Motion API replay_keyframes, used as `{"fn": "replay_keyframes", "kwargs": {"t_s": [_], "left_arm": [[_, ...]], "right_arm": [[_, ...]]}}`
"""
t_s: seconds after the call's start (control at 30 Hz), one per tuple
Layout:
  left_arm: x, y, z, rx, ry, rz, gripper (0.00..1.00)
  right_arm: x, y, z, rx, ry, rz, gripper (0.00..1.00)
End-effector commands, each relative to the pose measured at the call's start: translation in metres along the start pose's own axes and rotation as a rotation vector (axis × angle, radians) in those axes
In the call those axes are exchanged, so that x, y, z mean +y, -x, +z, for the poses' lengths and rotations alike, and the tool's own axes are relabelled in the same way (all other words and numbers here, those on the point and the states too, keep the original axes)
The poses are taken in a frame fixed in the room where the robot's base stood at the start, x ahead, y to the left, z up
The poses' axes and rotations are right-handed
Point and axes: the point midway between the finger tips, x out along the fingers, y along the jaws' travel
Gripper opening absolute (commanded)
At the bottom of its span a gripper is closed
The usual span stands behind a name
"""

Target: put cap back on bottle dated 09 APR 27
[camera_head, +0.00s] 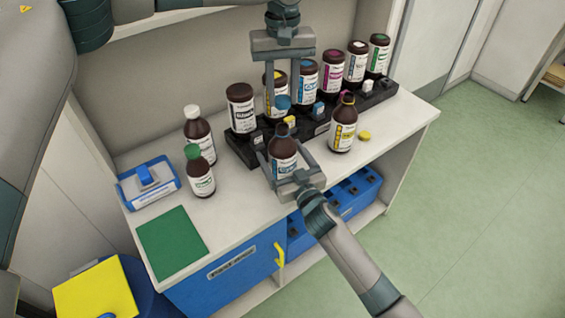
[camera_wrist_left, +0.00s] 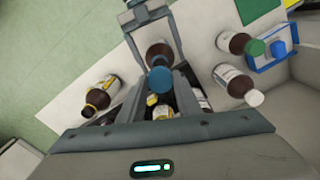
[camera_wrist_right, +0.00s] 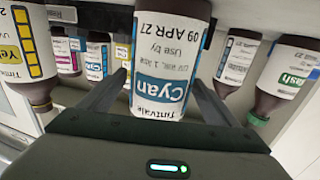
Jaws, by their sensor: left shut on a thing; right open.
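The brown cyan bottle (camera_head: 284,152) stands upright and uncapped near the counter's front. Its label in the right wrist view (camera_wrist_right: 165,75) reads Cyan, use by 09 APR 27. My right gripper (camera_head: 284,168) is open, with its fingers on either side of this bottle; contact cannot be told. My left gripper (camera_head: 283,98) points down and is shut on a blue cap (camera_head: 283,103), above the bottle's neck and apart from it. The cap also shows between the fingers in the left wrist view (camera_wrist_left: 160,79), with the bottle (camera_wrist_left: 158,54) beyond it.
A yellow-label bottle (camera_head: 343,126) and a yellow cap (camera_head: 365,135) stand right. White-capped (camera_head: 199,137) and green-capped (camera_head: 200,177) bottles, a blue tray (camera_head: 133,200) and a green mat (camera_head: 172,244) are left.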

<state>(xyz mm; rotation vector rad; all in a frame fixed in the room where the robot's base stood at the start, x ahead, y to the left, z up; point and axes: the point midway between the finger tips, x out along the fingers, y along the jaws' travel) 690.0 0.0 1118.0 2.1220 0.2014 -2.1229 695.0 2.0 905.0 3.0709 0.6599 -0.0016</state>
Motion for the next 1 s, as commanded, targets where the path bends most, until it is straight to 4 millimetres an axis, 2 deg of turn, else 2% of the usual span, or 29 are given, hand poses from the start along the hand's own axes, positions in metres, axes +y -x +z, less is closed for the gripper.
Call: {"fn": "replay_keyframes", "kwargs": {"t_s": [0.13,0.3,0.4,0.57,0.9,1.0], "left_arm": [[0.0,0.0,0.0,0.0,0.0,0.0,0.1],[0.0,0.0,0.0,0.0,0.0,0.0,0.1],[0.0,0.0,0.0,0.0,0.0,0.0,0.1],[0.0,-0.005,0.0,-0.001,0.0,0.0,0.1],[0.0,-0.044,0.001,-0.001,0.0,0.001,0.1],[0.0,-0.049,0.001,0.0,0.001,0.001,0.1]], "right_arm": [[0.0,0.0,0.0,0.0,0.0,0.0,0.81],[0.0,0.0,0.0,0.0,-0.001,0.0,0.41],[0.0,0.0,0.0,0.001,-0.001,0.0,0.21],[0.0,0.0,0.0,0.0,-0.001,0.0,0.21],[0.0,0.0,0.0,0.001,-0.001,0.0,0.21],[0.0,0.0,-0.001,0.001,-0.001,0.0,0.21]]}}
